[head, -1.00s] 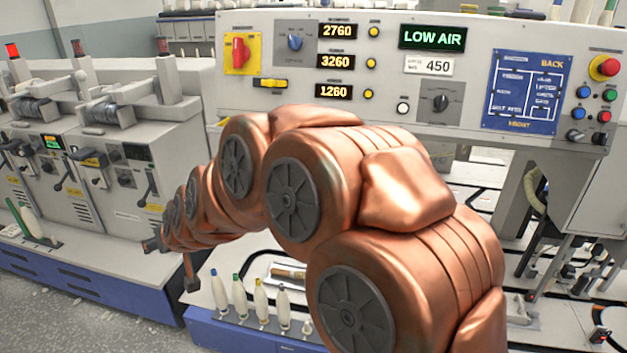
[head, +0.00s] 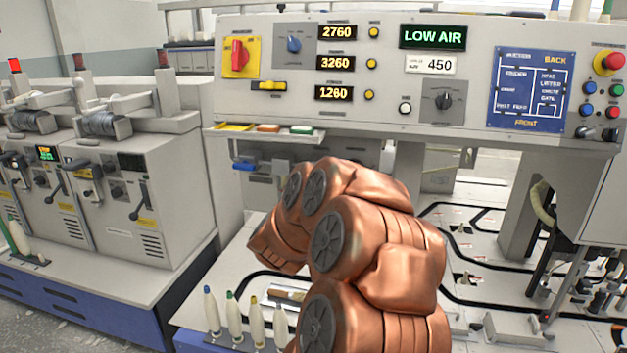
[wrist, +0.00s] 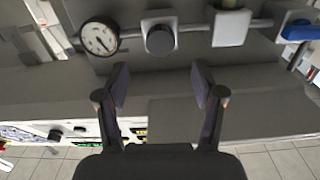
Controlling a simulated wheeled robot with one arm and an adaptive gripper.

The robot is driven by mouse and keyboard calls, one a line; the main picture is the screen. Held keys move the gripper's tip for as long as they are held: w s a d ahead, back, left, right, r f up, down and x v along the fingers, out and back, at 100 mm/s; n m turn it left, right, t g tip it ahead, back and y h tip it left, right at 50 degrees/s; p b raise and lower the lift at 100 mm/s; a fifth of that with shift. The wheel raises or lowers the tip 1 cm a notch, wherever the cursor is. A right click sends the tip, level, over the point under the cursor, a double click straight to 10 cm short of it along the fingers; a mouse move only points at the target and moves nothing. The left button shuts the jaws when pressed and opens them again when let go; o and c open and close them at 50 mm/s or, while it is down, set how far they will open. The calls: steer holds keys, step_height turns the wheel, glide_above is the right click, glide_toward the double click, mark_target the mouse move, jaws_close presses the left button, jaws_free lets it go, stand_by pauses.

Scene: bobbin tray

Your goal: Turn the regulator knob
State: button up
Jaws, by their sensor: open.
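In the wrist view, a round dark knob (wrist: 159,39) sits on a pale square block, which I take to be the regulator. A round white-faced gauge (wrist: 99,36) is just left of it on the same pipe line. My gripper (wrist: 161,82) is open and empty, its two dark fingers apart below the knob in the picture and not touching it. In the head view my copper arm fills the lower middle, and my gripper is not visible there. I cannot make out the knob or gauge in the head view.
A pale block (wrist: 231,27) and a blue handle (wrist: 300,31) are right of the knob. In the head view, the control panel (head: 300,105) spans above my arm, with a green LOW AIR display (head: 433,37). Several bobbins stand at the lower left of my arm.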

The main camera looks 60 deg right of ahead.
steer(key=w+d+p, duration=0.1)
steer(key=p, duration=0.5)
steer(key=shift+d+r, duration=0.1)
steer(key=shift+d, duration=0.1)
steer(key=shift+d+p, duration=0.15)
steer(key=shift+p, duration=0.85)
steer(key=p, duration=0.6)
steer(key=shift+d+r, duration=0.1)
steer(key=shift+d, duration=0.25)
steer(key=shift+x, duration=2.6)
steer(key=shift+f, duration=0.2)
steer(key=c, duration=1.1)
steer(key=shift+c, duration=0.2)
